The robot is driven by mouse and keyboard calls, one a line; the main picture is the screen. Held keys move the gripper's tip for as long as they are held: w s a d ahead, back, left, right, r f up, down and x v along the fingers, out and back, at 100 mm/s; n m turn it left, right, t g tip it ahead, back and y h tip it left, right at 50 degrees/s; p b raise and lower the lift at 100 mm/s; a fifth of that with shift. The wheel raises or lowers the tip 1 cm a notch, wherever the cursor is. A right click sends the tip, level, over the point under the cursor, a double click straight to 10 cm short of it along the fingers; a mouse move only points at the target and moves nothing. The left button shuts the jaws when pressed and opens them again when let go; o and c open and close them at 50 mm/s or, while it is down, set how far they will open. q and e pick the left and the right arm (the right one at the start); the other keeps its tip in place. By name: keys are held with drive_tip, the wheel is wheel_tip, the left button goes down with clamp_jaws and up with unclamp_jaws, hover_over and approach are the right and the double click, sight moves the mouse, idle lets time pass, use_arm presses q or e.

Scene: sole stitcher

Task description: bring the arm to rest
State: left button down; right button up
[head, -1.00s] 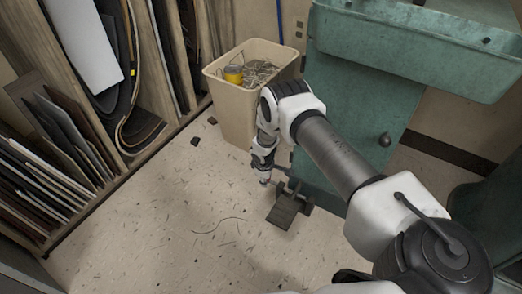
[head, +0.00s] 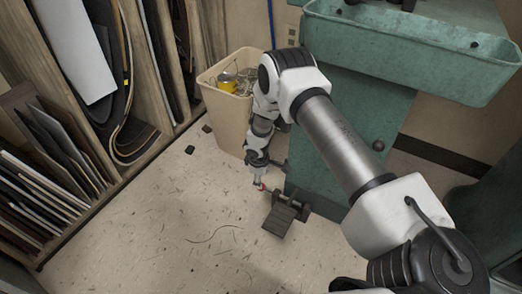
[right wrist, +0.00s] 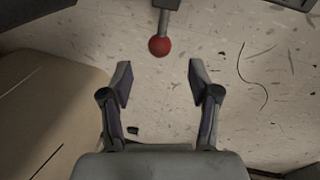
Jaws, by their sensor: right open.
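My right arm reaches across the head view, with its gripper (head: 261,180) pointing down beside the green machine (head: 345,130). In the right wrist view the right gripper (right wrist: 160,85) is open and its two fingers are apart with nothing between them. A red ball knob (right wrist: 159,46) on a grey rod shows just past the fingertips, apart from both. In the head view a small red spot (head: 264,188) shows at the gripper's tip. My left gripper is not in view.
A tan bin (head: 226,118) holding scraps and a yellow can stands close behind the right gripper. A dark pedal (head: 281,217) lies on the floor at the machine's foot. Racks of sheet material (head: 75,150) line the left. The floor between is mostly clear, with scattered bits.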

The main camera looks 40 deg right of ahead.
drive_tip(key=r, duration=0.4)
drive_tip(key=shift+s+a, duration=0.25)
drive_tip(key=shift+a, duration=0.05)
drive_tip(key=shift+f, duration=0.1)
